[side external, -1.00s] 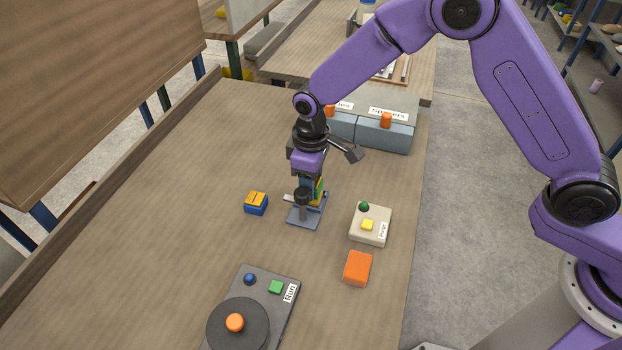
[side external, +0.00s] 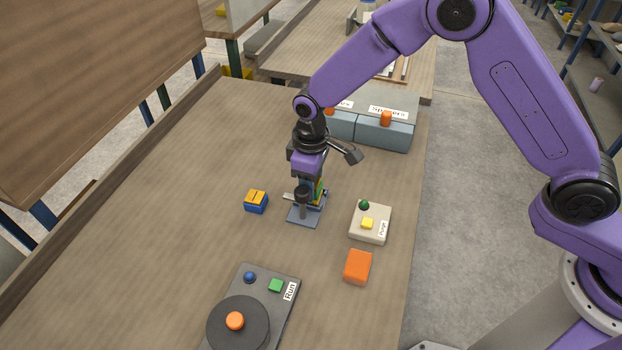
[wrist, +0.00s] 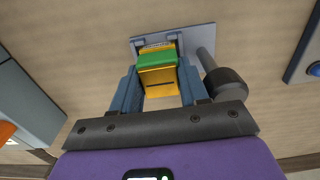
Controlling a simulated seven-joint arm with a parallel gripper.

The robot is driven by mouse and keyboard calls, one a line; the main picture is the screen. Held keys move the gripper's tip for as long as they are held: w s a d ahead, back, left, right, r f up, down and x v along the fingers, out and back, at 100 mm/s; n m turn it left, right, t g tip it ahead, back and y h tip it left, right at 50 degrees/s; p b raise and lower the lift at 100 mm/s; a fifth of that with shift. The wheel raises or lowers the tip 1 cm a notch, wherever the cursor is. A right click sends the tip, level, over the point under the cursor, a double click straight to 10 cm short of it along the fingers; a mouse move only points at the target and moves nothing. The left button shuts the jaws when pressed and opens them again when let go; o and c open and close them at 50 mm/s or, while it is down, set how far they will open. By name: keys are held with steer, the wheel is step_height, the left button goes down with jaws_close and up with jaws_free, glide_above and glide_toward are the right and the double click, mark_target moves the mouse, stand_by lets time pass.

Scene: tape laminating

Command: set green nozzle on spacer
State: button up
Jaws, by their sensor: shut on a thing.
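The green nozzle (wrist: 157,61) shows in the wrist view as a green band on a yellow-orange block, between the two fingers of my gripper (wrist: 160,70). My gripper is shut on it. In the side view my gripper (side external: 312,190) is low over a grey plate fixture (side external: 303,217), with a sliver of green and yellow showing beside it. The plate also shows in the wrist view (wrist: 205,36), behind the nozzle. I cannot pick out the spacer for sure; yellow-orange parts lie above and below the green band, and contact underneath is hidden.
A post with a black knob (wrist: 226,83) stands right beside the fingers. A blue block with an orange top (side external: 256,201) is left of the fixture. A pale button box (side external: 371,224) and an orange block (side external: 357,267) are at right. Grey bins (side external: 384,135) stand behind.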

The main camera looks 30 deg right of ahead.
steer(key=shift+f, duration=0.25)
stand_by(0.4)
steer(key=o, duration=1.2)
steer(key=shift+a, duration=0.1)
steer(key=shift+s+a, duration=0.1)
steer(key=shift+s, duration=0.05)
steer(key=r, duration=1.7)
steer(key=shift+w+d+r, duration=0.25)
steer(key=shift+d, duration=0.1)
